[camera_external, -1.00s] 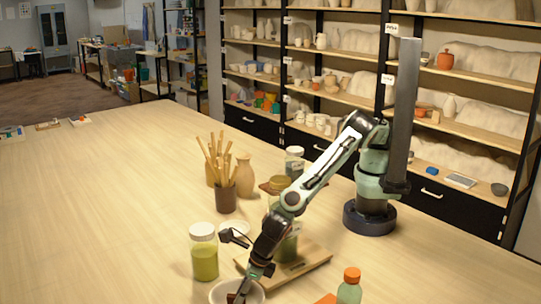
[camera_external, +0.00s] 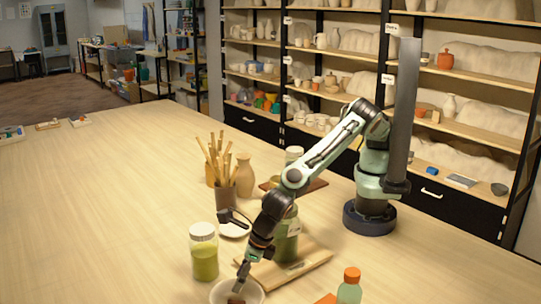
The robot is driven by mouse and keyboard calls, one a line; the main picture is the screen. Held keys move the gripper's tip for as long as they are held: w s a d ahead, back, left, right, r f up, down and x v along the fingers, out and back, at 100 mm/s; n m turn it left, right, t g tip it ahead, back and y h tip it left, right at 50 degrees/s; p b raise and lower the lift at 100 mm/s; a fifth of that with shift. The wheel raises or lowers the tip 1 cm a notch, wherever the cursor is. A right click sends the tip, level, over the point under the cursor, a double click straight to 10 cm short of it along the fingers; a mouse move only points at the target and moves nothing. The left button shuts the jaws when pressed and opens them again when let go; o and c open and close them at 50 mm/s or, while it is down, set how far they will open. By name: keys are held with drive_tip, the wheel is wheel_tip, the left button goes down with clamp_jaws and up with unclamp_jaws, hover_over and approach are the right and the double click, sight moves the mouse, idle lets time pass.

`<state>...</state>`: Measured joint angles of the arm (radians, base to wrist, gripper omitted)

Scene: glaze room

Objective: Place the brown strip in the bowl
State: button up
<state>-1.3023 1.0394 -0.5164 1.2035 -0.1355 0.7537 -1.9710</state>
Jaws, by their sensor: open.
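The white bowl (camera_external: 215,293) stands at the bottom edge of the view, partly cut off by the frame. A small brown piece, which looks like the brown strip (camera_external: 236,300), lies inside the bowl. My gripper (camera_external: 242,282) is open and points down just above the brown piece, over the bowl's back rim. A small gap seems to separate the fingertips from the piece, though the view is too coarse to be sure.
A jar of green glaze (camera_external: 204,254) stands left of the bowl. A wooden board (camera_external: 314,262) with a green jar (camera_external: 287,246) lies behind my gripper. A brush pot (camera_external: 226,195), a vase (camera_external: 244,176) and an orange-capped bottle (camera_external: 349,290) stand nearby.

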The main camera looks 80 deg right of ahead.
wheel_tip(320, 180, up, 2)
drive_tip(key=shift+r, duration=0.25)
